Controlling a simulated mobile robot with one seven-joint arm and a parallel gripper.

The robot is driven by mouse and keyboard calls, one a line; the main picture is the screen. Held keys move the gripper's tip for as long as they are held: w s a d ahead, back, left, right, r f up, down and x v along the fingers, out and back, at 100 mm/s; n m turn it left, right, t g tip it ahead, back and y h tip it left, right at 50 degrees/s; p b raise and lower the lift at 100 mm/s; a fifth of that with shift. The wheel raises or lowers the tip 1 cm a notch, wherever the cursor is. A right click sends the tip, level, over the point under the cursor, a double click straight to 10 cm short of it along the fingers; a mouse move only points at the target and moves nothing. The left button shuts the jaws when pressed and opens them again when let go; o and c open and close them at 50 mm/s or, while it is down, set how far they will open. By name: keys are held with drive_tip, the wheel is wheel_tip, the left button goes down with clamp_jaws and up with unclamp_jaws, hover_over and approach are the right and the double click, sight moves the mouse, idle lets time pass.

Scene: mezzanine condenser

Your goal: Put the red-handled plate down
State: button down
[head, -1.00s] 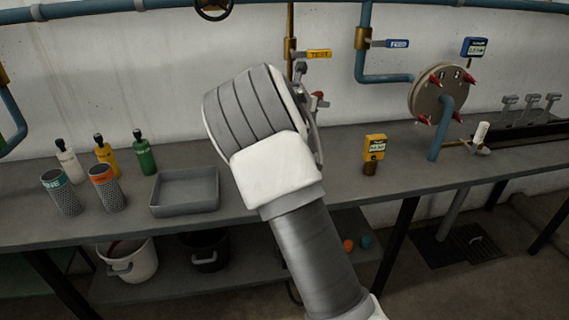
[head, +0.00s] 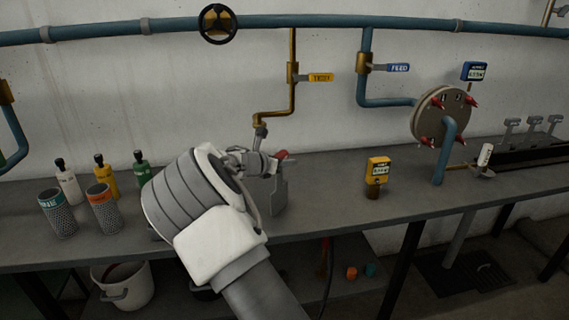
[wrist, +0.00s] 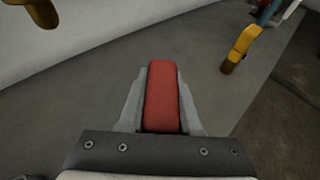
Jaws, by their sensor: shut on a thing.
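The red-handled plate (head: 279,192) is in the head view, right of my wrist. It is a grey upright plate under a red handle (head: 282,154). My gripper (head: 266,161) is shut on the handle. The wrist view shows the red handle (wrist: 162,98) between the two grey fingers, above the grey bench. The plate's lower edge is at or just above the bench top; I cannot tell whether it touches. Part of the plate is hidden behind my arm and gripper.
The bench (head: 330,180) is clear around the plate. A yellow meter (head: 377,171) stands to the right. Bottles (head: 104,175) and perforated cups (head: 59,213) stand at the left. The yellow-tagged pipe (head: 292,72) comes down behind the gripper.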

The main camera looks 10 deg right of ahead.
drive_tip(key=shift+r, duration=0.15)
drive_tip(key=c, duration=0.6)
unclamp_jaws()
drive_tip(key=shift+f, duration=0.2)
